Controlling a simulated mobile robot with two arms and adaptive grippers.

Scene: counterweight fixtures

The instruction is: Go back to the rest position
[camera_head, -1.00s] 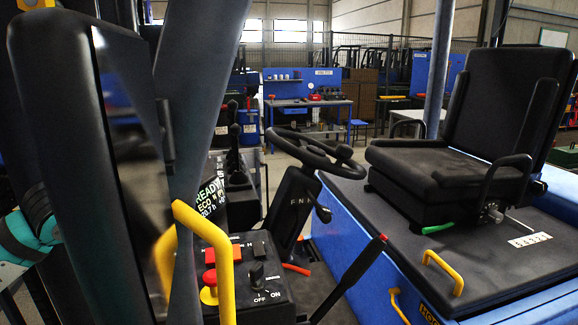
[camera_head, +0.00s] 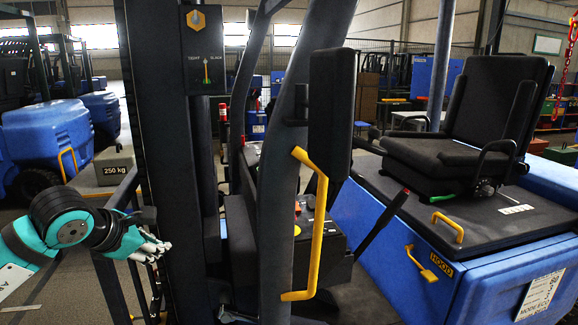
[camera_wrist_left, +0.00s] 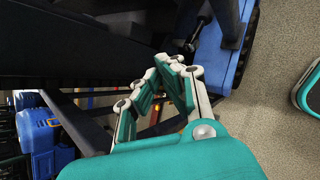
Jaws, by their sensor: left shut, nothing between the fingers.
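My left arm comes in from the left in the head view. Its left gripper (camera_head: 160,250) is beside the dark mast of the blue forklift (camera_head: 455,275), low and to the left of it. Whether it touches the mast cannot be told. In the left wrist view the teal and white fingers (camera_wrist_left: 165,75) of that gripper are shut with nothing between them. My right gripper does not show in either view.
The forklift's mast (camera_head: 165,130), yellow grab handle (camera_head: 318,225) and seat (camera_head: 460,125) fill the middle and right. A 250 kg weight (camera_head: 114,167) and another blue forklift (camera_head: 45,140) stand behind on the left. Bare floor shows between them.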

